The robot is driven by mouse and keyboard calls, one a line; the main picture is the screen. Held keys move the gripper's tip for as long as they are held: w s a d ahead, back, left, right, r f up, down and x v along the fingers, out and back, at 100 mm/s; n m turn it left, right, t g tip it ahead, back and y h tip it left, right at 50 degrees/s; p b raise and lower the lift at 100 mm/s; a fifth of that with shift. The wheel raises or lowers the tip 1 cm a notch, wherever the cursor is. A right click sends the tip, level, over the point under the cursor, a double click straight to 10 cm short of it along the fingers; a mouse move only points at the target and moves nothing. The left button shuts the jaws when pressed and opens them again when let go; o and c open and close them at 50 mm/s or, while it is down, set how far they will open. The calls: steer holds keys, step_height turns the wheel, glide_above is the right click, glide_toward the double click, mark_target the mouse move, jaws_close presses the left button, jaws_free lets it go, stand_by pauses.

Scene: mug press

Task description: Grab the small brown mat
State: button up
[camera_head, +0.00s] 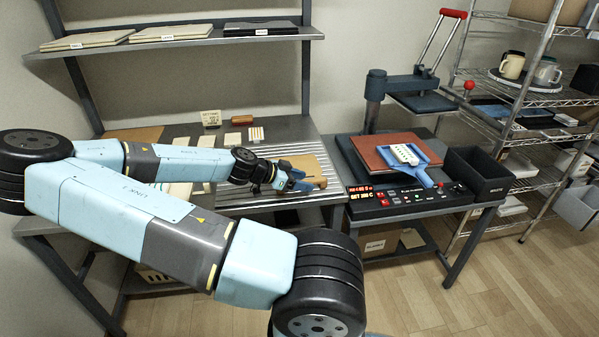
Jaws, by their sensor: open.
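A tan-brown mat (306,162) lies flat on the slatted right part of the workbench. My gripper (314,184) is at its near edge, low over the slats, with its fingers pointing right and open. The gripper covers part of the mat's near side. I cannot tell whether the fingers touch the mat. A larger reddish-brown mat (372,148) lies on the heat press base. Another brown sheet (140,133) lies at the back left of the workbench, partly behind my arm.
A blue-handled tool with a white perforated face (406,154) rests on the reddish-brown mat. The press head (415,100) is raised. A black bin (478,174) stands right of the press. Small cards and an orange-brown block (207,118) lie at the workbench's back. A wire rack with mugs (512,65) stands right.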

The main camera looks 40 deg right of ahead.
steer(key=shift+s+d+f, duration=0.1)
steer(key=shift+d+f, duration=0.05)
steer(key=shift+d, duration=0.1)
jaws_close()
stand_by(0.5)
